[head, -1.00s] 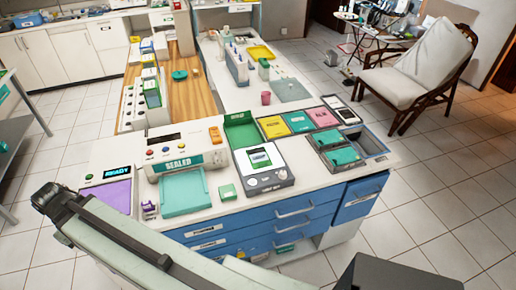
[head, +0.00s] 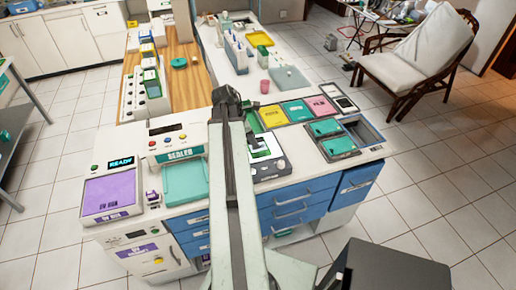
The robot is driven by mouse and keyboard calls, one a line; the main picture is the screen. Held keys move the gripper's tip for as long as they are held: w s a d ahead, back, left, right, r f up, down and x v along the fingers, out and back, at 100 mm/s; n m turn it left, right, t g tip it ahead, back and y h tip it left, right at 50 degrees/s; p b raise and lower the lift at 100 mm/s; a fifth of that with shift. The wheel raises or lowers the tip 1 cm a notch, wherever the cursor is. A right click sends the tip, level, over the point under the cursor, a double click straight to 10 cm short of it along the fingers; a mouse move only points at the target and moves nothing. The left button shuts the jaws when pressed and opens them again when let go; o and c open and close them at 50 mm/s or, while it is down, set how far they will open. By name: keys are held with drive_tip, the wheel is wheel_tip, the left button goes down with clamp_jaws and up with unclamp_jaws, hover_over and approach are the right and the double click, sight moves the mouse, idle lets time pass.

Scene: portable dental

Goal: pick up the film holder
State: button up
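No object is clearly recognisable as the film holder. A small purple piece (head: 153,197) on the counter's front left, between the purple-topped unit and the teal tray, could be it, but it is too small to tell. My gripper (head: 236,97) is a dark shape at the far end of my raised arm, over the middle of the counter, in front of the green tray. It is to the right of and farther back than the purple piece. Its fingers cannot be made out, nor whether it holds anything.
The white counter (head: 286,180) has blue drawers below. On it are a purple-topped unit (head: 110,190), a teal tray (head: 181,181) before the sealer (head: 180,143), a display device (head: 269,157), coloured panels (head: 296,109) and a teal-lidded bin (head: 333,140). A chair (head: 414,53) stands right.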

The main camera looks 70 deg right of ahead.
sight(260, 152)
drive_tip(key=b+x, duration=0.2)
drive_tip(key=shift+f+b, duration=0.3)
drive_tip(key=shift+f, duration=0.05)
drive_tip(key=b+x, duration=0.5)
drive_tip(key=shift+f, duration=0.2)
drive_tip(key=shift+r, duration=0.2)
clamp_jaws()
